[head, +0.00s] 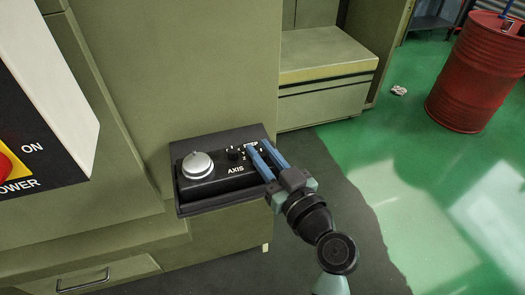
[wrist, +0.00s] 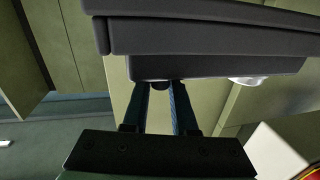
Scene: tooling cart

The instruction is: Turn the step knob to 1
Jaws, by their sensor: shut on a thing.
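A black control box (head: 222,181) sits on a dark shelf on the side of the olive machine. It has a large silver dial (head: 197,164) at the left and a small black knob (head: 234,153) in the middle, near the AXIS lettering. My gripper (head: 258,149) is at the box's right end, its blue fingers covering that part of the panel. In the wrist view my fingers reach the box and are shut on a small dark knob (wrist: 160,85), apparently the step knob. Its pointer and the numbers around it are hidden or too small to read.
A white panel with an ON / POWER switch (head: 12,165) stands close at the left. A red drum (head: 478,75) stands on the green floor at the upper right. Open floor lies right of my arm. The silver dial also shows in the wrist view (wrist: 248,81).

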